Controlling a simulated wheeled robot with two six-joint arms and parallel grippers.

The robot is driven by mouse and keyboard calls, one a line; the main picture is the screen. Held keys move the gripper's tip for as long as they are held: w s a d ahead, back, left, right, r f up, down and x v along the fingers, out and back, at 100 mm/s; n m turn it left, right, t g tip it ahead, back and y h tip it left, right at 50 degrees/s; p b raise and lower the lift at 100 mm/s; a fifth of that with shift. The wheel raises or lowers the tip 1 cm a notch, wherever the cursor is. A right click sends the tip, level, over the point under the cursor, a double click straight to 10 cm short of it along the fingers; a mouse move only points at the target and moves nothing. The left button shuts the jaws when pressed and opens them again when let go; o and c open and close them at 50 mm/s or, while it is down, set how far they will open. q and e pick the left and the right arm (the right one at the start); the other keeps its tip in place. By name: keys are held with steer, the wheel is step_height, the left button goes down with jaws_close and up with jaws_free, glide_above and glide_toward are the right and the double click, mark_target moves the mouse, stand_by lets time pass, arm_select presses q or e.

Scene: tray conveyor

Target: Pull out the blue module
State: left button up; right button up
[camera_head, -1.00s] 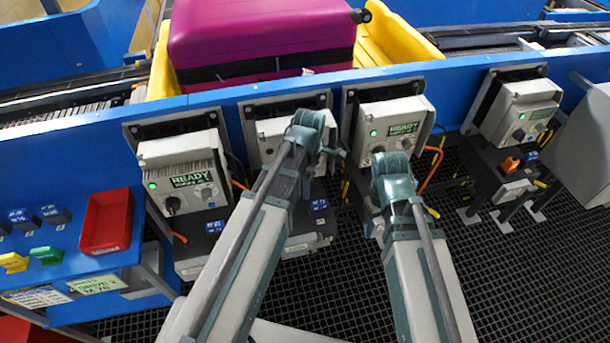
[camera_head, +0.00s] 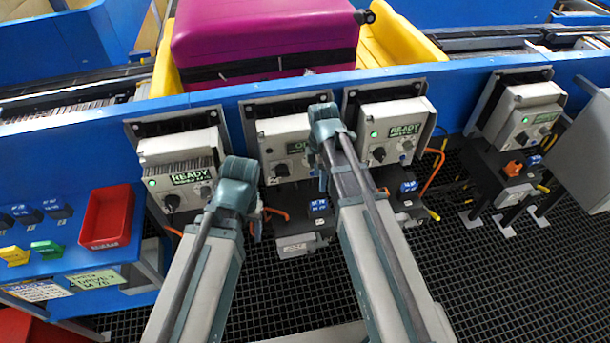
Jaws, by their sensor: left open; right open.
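A small blue module (camera_head: 318,205) with white marks sits in the dark base below the middle control unit (camera_head: 285,140). Another blue module (camera_head: 408,187) sits below the unit to its right. More dark blue blocks (camera_head: 55,210) lie on the blue shelf at the left. My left gripper (camera_head: 258,222) is low in front of the left unit, left of and apart from the middle module. My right gripper (camera_head: 325,175) is in front of the middle unit, above its blue module. Both are open and look empty; their own wrists partly hide the fingers.
The left unit (camera_head: 180,160) and right unit (camera_head: 395,130) show READY and green lights. Orange cables (camera_head: 433,165) hang beside the units. A red bin (camera_head: 106,217) sits on the left shelf. A magenta suitcase (camera_head: 265,35) lies in a yellow tray (camera_head: 400,40) behind the panel.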

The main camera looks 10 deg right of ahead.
mark_target(318, 202)
steer(key=shift+f+b, duration=6.95)
steer(key=shift+f, duration=0.05)
steer(key=shift+r, duration=0.1)
jaws_close()
jaws_free()
steer(key=shift+r, duration=0.1)
step_height(318, 202, up, 14)
steer(key=p, duration=1.4)
steer(key=shift+f, duration=0.2)
